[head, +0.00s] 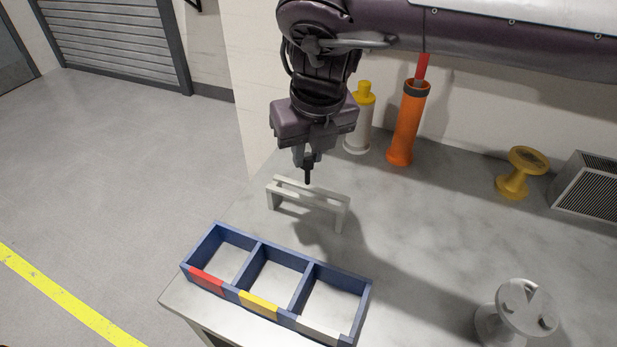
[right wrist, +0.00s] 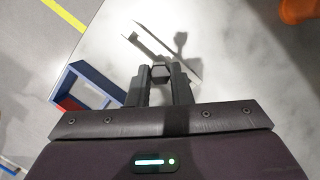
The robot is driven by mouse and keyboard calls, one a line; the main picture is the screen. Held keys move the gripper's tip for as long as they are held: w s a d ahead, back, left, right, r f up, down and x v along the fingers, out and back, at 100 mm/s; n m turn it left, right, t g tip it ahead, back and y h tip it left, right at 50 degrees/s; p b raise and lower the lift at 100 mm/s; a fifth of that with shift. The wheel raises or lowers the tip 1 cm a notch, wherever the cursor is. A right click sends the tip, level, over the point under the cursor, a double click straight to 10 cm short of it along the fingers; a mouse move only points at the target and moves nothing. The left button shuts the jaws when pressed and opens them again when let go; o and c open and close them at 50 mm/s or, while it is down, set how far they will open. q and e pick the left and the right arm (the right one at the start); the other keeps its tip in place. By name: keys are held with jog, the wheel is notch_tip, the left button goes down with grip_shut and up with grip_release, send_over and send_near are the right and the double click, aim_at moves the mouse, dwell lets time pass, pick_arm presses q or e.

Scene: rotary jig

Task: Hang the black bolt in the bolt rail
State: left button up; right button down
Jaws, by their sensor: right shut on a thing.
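The black bolt (head: 308,176) hangs upright, shank down, from my right gripper (head: 307,160), which is shut on it. In the right wrist view the fingers (right wrist: 161,82) close on the bolt's dark hexagonal head (right wrist: 160,73). The bolt rail (head: 335,208) is a pale stand with two parallel bars and legs at its ends, on the worktop. In the head view the bolt's tip appears at the far side of the rail's middle; I cannot tell whether it touches. The rail (right wrist: 142,46) also shows ahead of the fingers. My left gripper is out of view.
A blue tray (head: 250,251) with three empty compartments and red, yellow and grey marks stands in front. A yellow spool (head: 513,182), grey vented box (head: 588,190) and white jig (head: 520,312) are right.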

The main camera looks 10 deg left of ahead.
aim_at(308, 180)
notch_tip(308, 180, down, 5)
jog(key=shift+f, duration=0.2)
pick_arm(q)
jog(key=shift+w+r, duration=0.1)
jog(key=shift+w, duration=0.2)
pick_arm(e)
jog(key=shift+f, duration=0.25)
jog(key=shift+f+b, duration=0.3)
jog(key=c, duration=1.3)
grip_release()
jog(key=shift+r, duration=0.1)
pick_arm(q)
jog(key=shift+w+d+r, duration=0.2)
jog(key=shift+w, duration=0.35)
